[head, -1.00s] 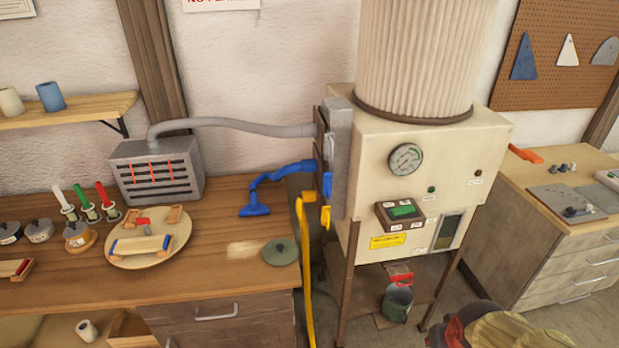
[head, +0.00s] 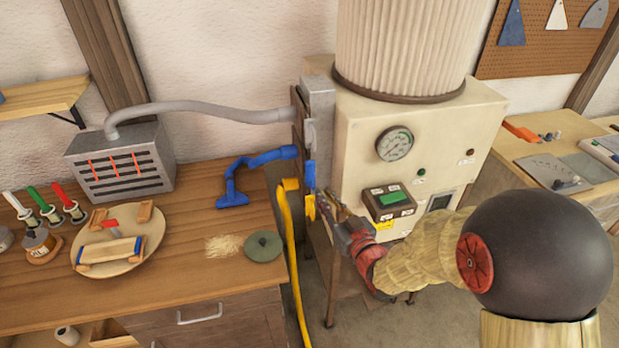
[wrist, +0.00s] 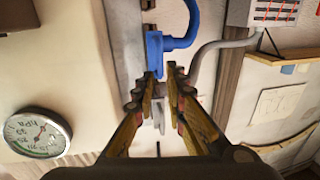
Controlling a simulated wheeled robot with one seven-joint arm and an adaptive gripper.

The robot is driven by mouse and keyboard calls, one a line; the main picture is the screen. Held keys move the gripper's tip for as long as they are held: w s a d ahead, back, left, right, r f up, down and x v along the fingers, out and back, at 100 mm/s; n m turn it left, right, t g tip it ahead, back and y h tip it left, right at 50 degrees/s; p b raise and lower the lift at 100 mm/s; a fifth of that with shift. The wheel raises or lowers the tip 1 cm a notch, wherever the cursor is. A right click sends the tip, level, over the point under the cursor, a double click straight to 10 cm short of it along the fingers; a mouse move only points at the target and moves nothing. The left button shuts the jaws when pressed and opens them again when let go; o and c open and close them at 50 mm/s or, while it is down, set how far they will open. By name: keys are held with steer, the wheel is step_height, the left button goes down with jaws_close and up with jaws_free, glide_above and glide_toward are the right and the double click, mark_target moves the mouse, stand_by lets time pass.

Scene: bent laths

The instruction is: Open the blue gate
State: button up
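The blue gate (head: 310,173) is a small blue tab on the left side of the cream machine, between a grey tab above and a yellow tab (head: 309,206) below. In the wrist view the blue gate (wrist: 154,52) lies just beyond my fingertips, with the blue hose beside it. My gripper (head: 326,204) is just right of the tabs in the head view. In the wrist view my gripper (wrist: 164,74) is open, its two fingers apart with nothing held between them. I cannot tell whether a fingertip touches the blue gate.
The cream machine (head: 450,125) with its gauge (head: 394,144) stands right of the tabs. A blue hose (head: 262,159), a yellow hose (head: 292,255) and a grey hose (head: 215,110) run at its left. The wooden bench (head: 190,240) with a green lid (head: 263,246) is further left.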

mark_target(314, 181)
steer(key=x, duration=0.7)
steer(key=shift+w+a, duration=0.15)
steer(key=shift+w, duration=0.25)
steer(key=shift+r, duration=0.1)
jaws_close()
steer(key=shift+s+b, duration=0.1)
steer(key=shift+b, duration=0.2)
steer(key=a+b+v, duration=0.1)
steer(key=b+v, duration=0.1)
steer(key=v, duration=0.4)
steer(key=shift+s, duration=0.55)
steer(key=shift+d, duration=0.1)
jaws_free()
